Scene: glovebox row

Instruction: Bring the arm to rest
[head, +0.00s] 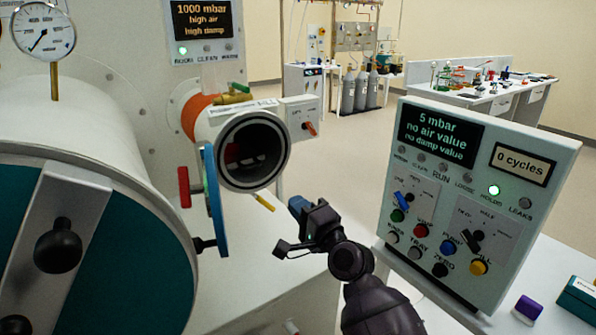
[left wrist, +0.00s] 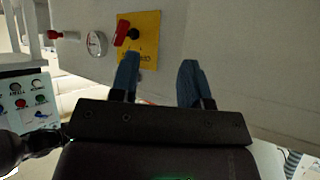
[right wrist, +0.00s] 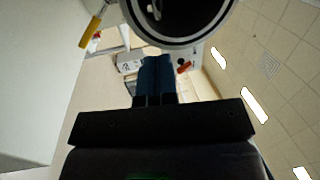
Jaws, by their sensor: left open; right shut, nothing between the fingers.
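My right gripper (head: 300,207) is in the middle of the head view, in front of and below the open round port (head: 221,170) of the small antechamber. In the right wrist view its blue fingers (right wrist: 157,80) are shut together with nothing between them, and the port's dark rim (right wrist: 180,41) shows above them. My left gripper is not in the head view. In the left wrist view its blue fingers (left wrist: 158,82) are apart and empty, below a yellow plate (left wrist: 150,50) with a red handle on a pale wall.
The control panel (head: 567,150) reads 5 mbar and 0 cycles and stands close right of my right arm. The small port's blue door (head: 213,200) hangs open at its left. The large teal door (head: 95,265) fills the left. A purple block (head: 528,307) lies at the lower right.

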